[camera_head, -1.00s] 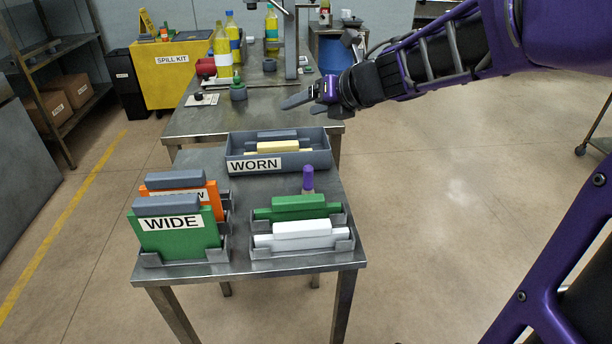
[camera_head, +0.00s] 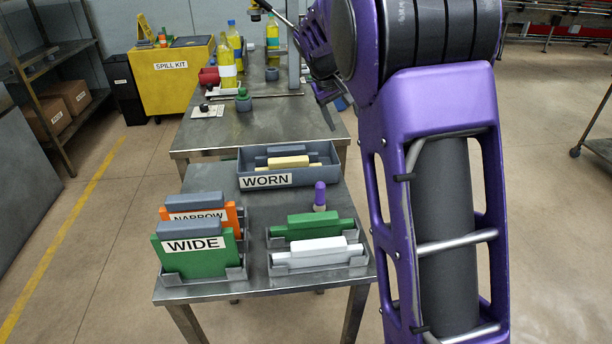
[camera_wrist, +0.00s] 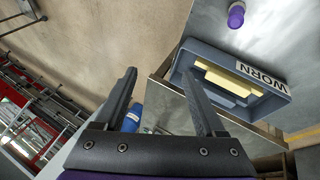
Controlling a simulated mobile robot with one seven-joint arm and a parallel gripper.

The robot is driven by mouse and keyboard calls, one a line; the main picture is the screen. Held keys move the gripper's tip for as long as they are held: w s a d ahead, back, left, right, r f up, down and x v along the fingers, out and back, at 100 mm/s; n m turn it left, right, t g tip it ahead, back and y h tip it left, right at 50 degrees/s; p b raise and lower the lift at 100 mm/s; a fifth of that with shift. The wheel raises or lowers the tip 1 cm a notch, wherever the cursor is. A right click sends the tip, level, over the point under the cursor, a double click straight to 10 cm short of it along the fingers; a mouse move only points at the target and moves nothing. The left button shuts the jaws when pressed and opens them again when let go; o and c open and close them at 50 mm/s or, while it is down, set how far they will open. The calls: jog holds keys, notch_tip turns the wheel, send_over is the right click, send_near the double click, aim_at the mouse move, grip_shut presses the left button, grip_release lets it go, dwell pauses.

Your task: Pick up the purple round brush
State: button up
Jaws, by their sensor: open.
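The purple round brush (camera_head: 320,194) stands upright on the near metal table, behind the green block in its holder and in front of the WORN tray. In the wrist view the brush (camera_wrist: 236,15) shows at the top, beyond the tray. My gripper (camera_wrist: 158,88) is open, with nothing between its fingers. It is apart from the brush, and the WORN tray lies between them in the wrist view.
The WORN tray (camera_head: 325,179) holds a cream block and a grey one. Green (camera_head: 318,226) and white (camera_head: 318,252) blocks sit in holders before the brush. WIDE (camera_head: 196,257) and NARROW (camera_head: 236,213) plates stand at left. Bottles stand on the farther table (camera_head: 205,135).

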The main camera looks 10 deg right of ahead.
aim_at(320, 196)
jog(key=s+a+f+m+g+y, duration=0.4)
jog(key=a+m, duration=0.1)
jog(key=a, duration=0.1)
jog(key=shift+m, duration=0.3)
notch_tip(320, 196, down, 12)
jog(key=shift+w+r, duration=0.1)
jog(key=shift+w, duration=0.05)
jog(key=shift+w+d+f+b, duration=0.1)
jog(key=shift+f+b, duration=0.1)
jog(key=shift+f, duration=1.2)
jog(key=shift+d+f+b, duration=0.1)
jog(key=shift+f+b, duration=0.1)
jog(key=shift+f, duration=1.2)
grip_shut()
